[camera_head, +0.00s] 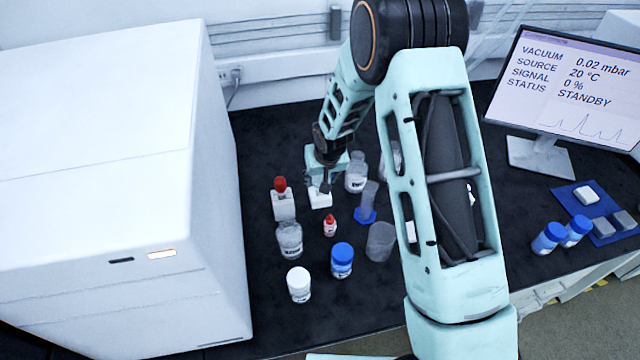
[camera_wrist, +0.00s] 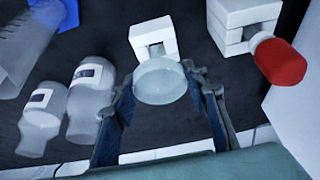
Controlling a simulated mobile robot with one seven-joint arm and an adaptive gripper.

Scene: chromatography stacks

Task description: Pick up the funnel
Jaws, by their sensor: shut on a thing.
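The funnel (camera_wrist: 160,82) shows in the wrist view as a pale, translucent round mouth. My gripper (camera_wrist: 158,77) has one finger on each side of it and is shut on it. The funnel is at a small white stand (camera_wrist: 150,38) with a square opening; I cannot tell whether it still rests in it. In the head view my gripper (camera_head: 325,184) is just above the white stand (camera_head: 320,199), and the funnel is not clearly visible there.
A white stand with a red-capped item (camera_head: 280,185) is close on the left. A clear bottle (camera_head: 356,173) and blue-based cylinder (camera_head: 368,200) stand at right. Several bottles stand in front, including a small red-capped one (camera_head: 330,226). A large white instrument (camera_head: 110,190) bounds the left.

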